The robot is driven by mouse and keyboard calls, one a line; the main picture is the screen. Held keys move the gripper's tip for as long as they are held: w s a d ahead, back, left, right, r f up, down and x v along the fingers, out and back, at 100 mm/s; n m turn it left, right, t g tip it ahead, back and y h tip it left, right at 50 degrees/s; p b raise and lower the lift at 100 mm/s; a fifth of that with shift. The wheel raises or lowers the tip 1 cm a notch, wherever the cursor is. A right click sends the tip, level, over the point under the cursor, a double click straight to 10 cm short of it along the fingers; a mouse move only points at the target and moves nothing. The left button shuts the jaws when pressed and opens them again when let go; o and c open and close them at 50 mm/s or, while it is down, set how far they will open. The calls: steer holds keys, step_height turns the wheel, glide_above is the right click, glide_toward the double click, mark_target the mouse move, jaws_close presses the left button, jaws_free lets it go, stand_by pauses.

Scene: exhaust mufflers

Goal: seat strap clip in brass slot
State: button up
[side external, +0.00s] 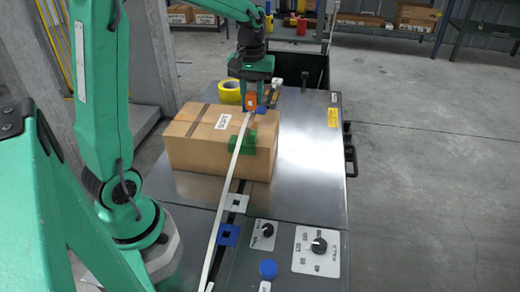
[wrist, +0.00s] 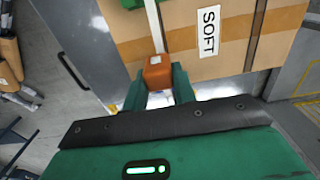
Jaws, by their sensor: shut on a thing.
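My gripper (side external: 251,97) is at the far side of the cardboard box, pointing down, and is shut on an orange strap clip (side external: 251,102). In the wrist view the clip (wrist: 158,72) sits between the green fingers. A pale strap (side external: 233,172) runs from the clip over the box to the near edge of the bench. The clip is beside the far face of the box. I cannot pick out a brass slot for certain; the area below the clip is partly hidden by the box and gripper.
The cardboard box (side external: 200,150) stands on a metal bench (side external: 310,150), with a green block (side external: 243,143) at its edge. A yellow tape roll (side external: 229,97) lies behind it. A white square plate (side external: 237,201), a blue one (side external: 228,236) and knobs are in front.

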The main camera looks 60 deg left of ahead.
steer(key=w+a, duration=0.8)
steer(key=a, duration=0.1)
steer(key=w+a+f, duration=0.1)
steer(key=f, duration=0.5)
steer(key=w+a+f, duration=0.2)
steer(key=f, duration=0.4)
steer(key=shift+w+a, duration=0.2)
steer(key=shift+w, duration=0.05)
stand_by(0.3)
steer(key=shift+f, duration=0.2)
stand_by(0.3)
steer(key=shift+f, duration=2.2)
steer(key=shift+f, duration=0.7)
stand_by(0.8)
steer(key=o, duration=1)
